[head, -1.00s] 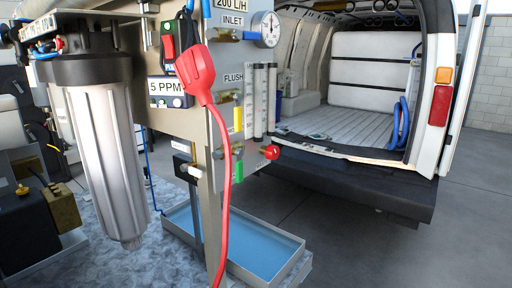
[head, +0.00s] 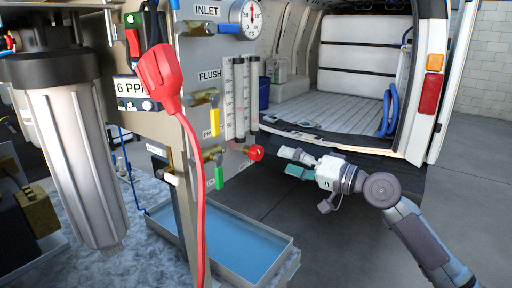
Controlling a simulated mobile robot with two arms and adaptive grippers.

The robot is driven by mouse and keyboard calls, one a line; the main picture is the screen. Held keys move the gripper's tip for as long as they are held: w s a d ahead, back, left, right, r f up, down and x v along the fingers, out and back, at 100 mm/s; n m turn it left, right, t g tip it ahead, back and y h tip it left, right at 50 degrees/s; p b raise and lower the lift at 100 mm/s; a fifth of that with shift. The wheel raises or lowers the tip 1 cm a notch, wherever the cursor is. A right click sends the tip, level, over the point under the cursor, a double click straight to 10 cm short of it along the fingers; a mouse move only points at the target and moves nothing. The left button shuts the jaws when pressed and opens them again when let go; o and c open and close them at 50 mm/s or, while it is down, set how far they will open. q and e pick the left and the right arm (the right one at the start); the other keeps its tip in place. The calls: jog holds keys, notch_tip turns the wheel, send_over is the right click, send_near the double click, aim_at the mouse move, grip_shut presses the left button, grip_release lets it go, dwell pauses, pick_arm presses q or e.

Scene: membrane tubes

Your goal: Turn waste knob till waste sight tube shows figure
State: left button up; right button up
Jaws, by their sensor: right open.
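The red waste knob (head: 256,152) sits low on the right edge of the panel (head: 200,55), below the sight tubes. Two clear sight tubes with marked scales stand side by side above it, a left one (head: 239,100) and a right one (head: 253,95). Which one is the waste tube, and its level, I cannot read. My right gripper (head: 290,162) is open and empty, to the right of the knob and apart from it, its fingers pointing left toward it. My left gripper is not in view.
A red plug with a red cable (head: 162,80) hangs in front of the panel. A yellow-handled valve (head: 214,121) and green-handled valve (head: 219,177) are left of the knob. A blue-lined tray (head: 230,240) lies below. The van's rear bumper (head: 400,170) is behind my gripper.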

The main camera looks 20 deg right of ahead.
aim_at(261, 154)
jog(key=p+x, duration=0.2)
jog(key=x, duration=0.7)
jog(key=shift+w+a+p, duration=0.25)
jog(key=shift+w+p, duration=0.1)
jog(key=shift+p, duration=0.05)
jog(key=shift+c, duration=0.3)
jog(key=c, duration=1.1)
jog(key=shift+f, duration=0.1)
